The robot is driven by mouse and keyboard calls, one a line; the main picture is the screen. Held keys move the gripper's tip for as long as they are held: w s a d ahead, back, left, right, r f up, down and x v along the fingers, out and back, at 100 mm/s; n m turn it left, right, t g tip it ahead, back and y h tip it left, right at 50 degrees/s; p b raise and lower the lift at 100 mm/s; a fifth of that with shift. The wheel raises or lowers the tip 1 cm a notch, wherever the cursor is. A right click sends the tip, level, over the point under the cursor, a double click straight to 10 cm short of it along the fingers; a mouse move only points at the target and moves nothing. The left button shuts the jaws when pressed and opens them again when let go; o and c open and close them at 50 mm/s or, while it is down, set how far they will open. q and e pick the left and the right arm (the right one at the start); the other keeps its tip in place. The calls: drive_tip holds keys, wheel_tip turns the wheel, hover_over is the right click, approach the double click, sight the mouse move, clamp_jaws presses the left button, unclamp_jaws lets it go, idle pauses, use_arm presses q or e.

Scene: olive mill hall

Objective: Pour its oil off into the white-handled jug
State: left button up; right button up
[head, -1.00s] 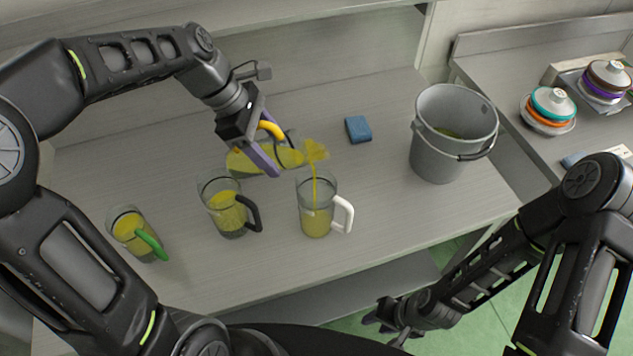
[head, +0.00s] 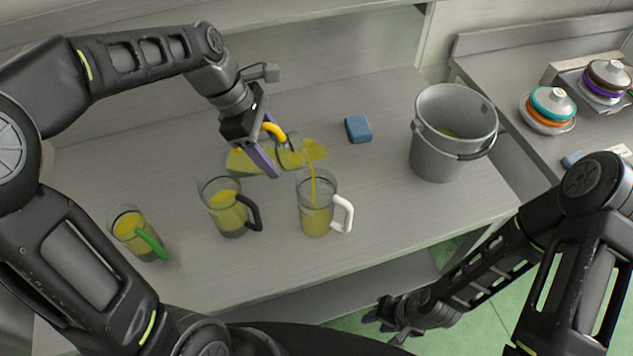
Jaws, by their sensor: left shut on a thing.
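My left gripper (head: 262,160) is shut on the yellow handle (head: 273,130) of a clear jug (head: 291,150), tilted over the white-handled jug (head: 316,205). A thin yellow stream falls from it into the white-handled jug, which stands upright and is partly filled with yellow oil. The tilted jug looks nearly empty, though the gripper and the yellow behind it make its contents hard to read. A yellow patch like spilled oil (head: 240,161) lies on the bench behind. My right gripper (head: 385,318) hangs low at the front, away from the jugs; its jaw state is unclear.
A black-handled jug (head: 227,208) and a green-handled jug (head: 132,234), both with yellow liquid, stand to the left. A blue sponge (head: 358,129) and a grey bucket (head: 450,135) are to the right. Stacked lidded items (head: 548,108) stand on the side counter.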

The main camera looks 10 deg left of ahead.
use_arm(q)
drive_tip(key=shift+y, duration=0.3)
idle(0.7)
drive_tip(key=shift+a, duration=0.1)
wheel_tip(320, 180, down, 2)
drive_tip(key=h+b, duration=0.2)
drive_tip(key=b, duration=0.1)
drive_tip(key=h+b, duration=0.1)
drive_tip(key=h, duration=0.1)
drive_tip(key=shift+f+t+b, duration=0.25)
drive_tip(key=shift+t+b, duration=0.05)
drive_tip(key=shift+b, duration=0.1)
drive_tip(key=shift+r+h, duration=0.3)
drive_tip(key=shift+h, duration=0.4)
drive_tip(key=shift+w+r, duration=0.2)
drive_tip(key=shift+r, duration=0.3)
drive_tip(key=shift+s+d+r, duration=0.1)
drive_tip(key=shift+s+d, duration=0.05)
drive_tip(key=shift+d, duration=0.15)
